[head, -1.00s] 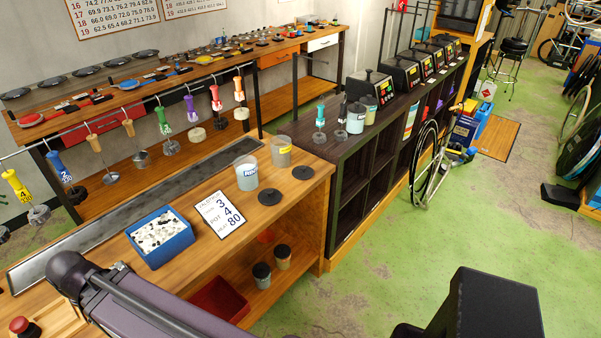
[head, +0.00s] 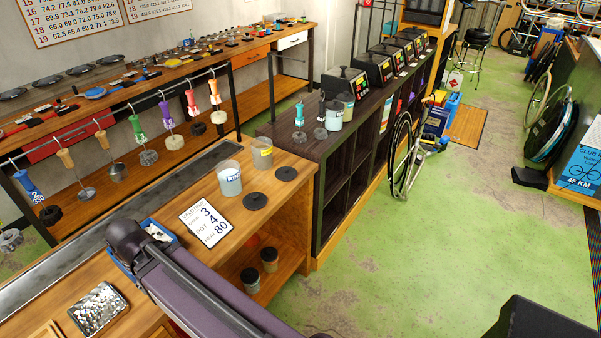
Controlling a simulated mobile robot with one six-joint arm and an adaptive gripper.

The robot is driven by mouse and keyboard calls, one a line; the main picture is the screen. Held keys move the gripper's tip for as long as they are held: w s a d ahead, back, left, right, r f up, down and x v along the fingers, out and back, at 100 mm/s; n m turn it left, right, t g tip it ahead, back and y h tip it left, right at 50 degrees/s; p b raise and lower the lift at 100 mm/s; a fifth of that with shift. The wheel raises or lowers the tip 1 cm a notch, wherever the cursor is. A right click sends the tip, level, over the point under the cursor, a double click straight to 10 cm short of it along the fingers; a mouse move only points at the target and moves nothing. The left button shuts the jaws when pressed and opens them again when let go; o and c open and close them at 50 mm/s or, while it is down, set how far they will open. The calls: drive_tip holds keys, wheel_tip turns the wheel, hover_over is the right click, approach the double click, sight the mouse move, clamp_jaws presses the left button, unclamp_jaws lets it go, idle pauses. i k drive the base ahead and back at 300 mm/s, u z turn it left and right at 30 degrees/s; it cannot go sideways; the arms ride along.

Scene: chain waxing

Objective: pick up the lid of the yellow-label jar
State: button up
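The jar with the yellow label (head: 262,153) stands open on the wooden workbench, near its far right corner. A flat black round lid (head: 286,174) lies on the bench just in front of it. A second black lid (head: 255,201) lies nearer, in front of an open jar with a blue-lettered label (head: 229,178). The lids are apart from the jars. My arm crosses the lower left of the head view, and my gripper is not in view.
A number card (head: 206,224) lies left of the near lid. A blue bin (head: 120,262) is partly hidden behind my arm, and a tray of metal bits (head: 98,309) sits nearer. Two jars with dark lids stand on the shelf below. Green floor is open to the right.

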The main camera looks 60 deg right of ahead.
sight(284, 174)
drive_tip(key=z, duration=1.5)
drive_tip(key=k, duration=0.95)
drive_tip(key=i, duration=0.8)
